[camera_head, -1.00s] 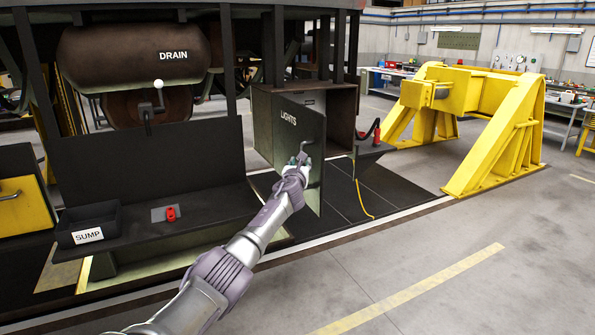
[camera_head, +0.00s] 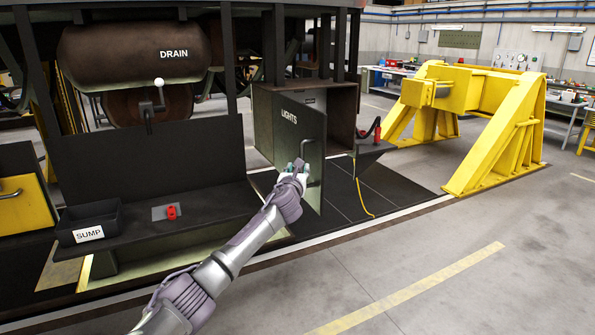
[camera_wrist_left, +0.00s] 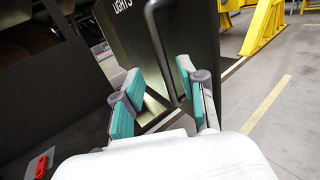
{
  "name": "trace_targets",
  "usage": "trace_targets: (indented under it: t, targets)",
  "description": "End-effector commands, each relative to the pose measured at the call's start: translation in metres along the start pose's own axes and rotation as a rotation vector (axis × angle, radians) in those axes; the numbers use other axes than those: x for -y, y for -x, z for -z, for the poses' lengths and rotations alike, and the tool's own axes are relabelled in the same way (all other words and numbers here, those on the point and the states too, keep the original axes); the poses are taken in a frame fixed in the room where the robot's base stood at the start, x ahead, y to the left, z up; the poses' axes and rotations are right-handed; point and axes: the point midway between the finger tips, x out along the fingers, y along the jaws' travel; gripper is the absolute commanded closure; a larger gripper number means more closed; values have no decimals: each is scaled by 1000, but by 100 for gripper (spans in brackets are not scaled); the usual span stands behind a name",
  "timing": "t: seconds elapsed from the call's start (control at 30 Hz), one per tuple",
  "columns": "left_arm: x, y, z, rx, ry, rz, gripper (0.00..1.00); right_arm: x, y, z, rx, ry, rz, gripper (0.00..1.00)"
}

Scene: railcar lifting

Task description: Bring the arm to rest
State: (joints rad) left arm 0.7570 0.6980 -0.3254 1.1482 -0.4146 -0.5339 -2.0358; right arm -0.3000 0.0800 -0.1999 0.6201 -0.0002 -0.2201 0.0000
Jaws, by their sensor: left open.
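My left gripper (camera_head: 294,166) is open and empty in front of the LIGHTS cabinet door, close to its handle. In the left wrist view its two teal-padded fingers (camera_wrist_left: 155,92) are spread apart. The dark door handle (camera_wrist_left: 157,40) rises just beyond them and also shows in the head view (camera_head: 304,148). Whether a finger touches the handle I cannot tell. The LIGHTS door (camera_head: 290,130) stands open, swung out from its cabinet (camera_head: 342,115). My left arm reaches in from the bottom left. My right gripper is not in view.
A dark ledge (camera_head: 215,203) on the left holds a SUMP bin (camera_head: 88,225) and a red part (camera_head: 171,212). The DRAIN tank (camera_head: 130,58) with a lever (camera_head: 159,92) is above. A yellow stand (camera_head: 490,110) is at right. Floor at front right is clear.

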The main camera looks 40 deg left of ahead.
Motion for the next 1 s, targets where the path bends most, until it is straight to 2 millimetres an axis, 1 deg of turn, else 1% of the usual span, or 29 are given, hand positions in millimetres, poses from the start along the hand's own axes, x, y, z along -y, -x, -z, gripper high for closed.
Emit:
trace_targets:
  t: [0.33, 0.37, 0.47, 0.57, 0.6, 0.67, 0.7, 0.77, 0.8, 0.87, 0.9, 0.97, 1.0]
  targets:
    - [0, 0, 2, -2, 3, 1, 59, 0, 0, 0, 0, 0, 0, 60]
    - [1, 0, 6, -7, 8, 2, 59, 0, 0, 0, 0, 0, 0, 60]
    - [6, 3, 35, -47, 57, 10, 59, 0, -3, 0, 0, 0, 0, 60]
    - [13, 12, 92, -128, 166, 17, 59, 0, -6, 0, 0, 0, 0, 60]
    - [16, 18, 121, -169, 222, 17, 59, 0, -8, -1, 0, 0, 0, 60]
    - [21, 29, 166, -236, 315, 11, 59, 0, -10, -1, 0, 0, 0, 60]
    - [23, 38, 196, -279, 378, 2, 59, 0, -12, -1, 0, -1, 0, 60]
    - [26, 54, 240, -344, 470, -17, 59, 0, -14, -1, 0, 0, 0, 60]
    - [28, 66, 268, -386, 531, -32, 59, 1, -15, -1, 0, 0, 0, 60]
    - [28, 85, 310, -447, 623, -63, 59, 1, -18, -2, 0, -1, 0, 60]
    - [29, 99, 338, -488, 683, -88, 59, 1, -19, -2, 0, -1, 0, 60]
    - [29, 123, 378, -547, 772, -130, 59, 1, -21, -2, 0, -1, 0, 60]
    - [28, 139, 404, -585, 831, -163, 59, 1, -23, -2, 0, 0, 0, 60]
